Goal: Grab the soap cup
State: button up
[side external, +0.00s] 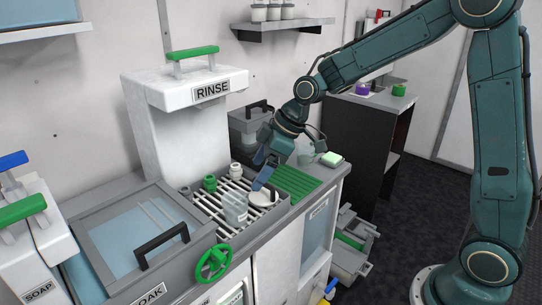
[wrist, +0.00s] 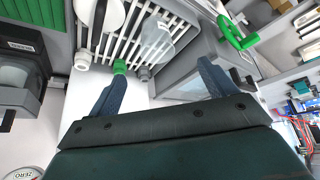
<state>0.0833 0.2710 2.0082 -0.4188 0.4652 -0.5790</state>
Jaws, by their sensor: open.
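A clear cup (side external: 235,207), which looks like the soap cup, stands on the slatted drain rack below the RINSE station. The clear cup also shows in the wrist view (wrist: 157,42), above and between my fingers. No label can be read on it. My gripper (side external: 262,170) is above the rack's right part, behind and right of the cup in the side view. In the wrist view my gripper (wrist: 160,72) has its two blue fingers wide apart with nothing held between them. The cup is apart from both fingers.
Beside the cup on the rack (side external: 205,198) are a white round item (side external: 262,198), a green-capped item (side external: 210,184) and a small white bottle (side external: 235,170). A ribbed green mat (side external: 296,183) lies right. The RINSE station (side external: 185,90) rises behind; the SOAK tank (side external: 140,240) is left.

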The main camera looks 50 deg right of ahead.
aim_at(232, 209)
jog(key=shift+w+a+f, duration=0.15)
jog(key=shift+w+f, duration=0.35)
jog(key=shift+f, duration=0.05)
jog(key=x, duration=0.7)
jog(key=shift+a+f, duration=0.15)
jog(key=shift+f, duration=0.1)
jog(key=shift+w+a+f, duration=0.15)
jog(key=shift+w+f, duration=0.1)
jog(key=shift+f, duration=0.15)
jog(key=shift+x, duration=2.6)
jog(key=shift+w, duration=0.1)
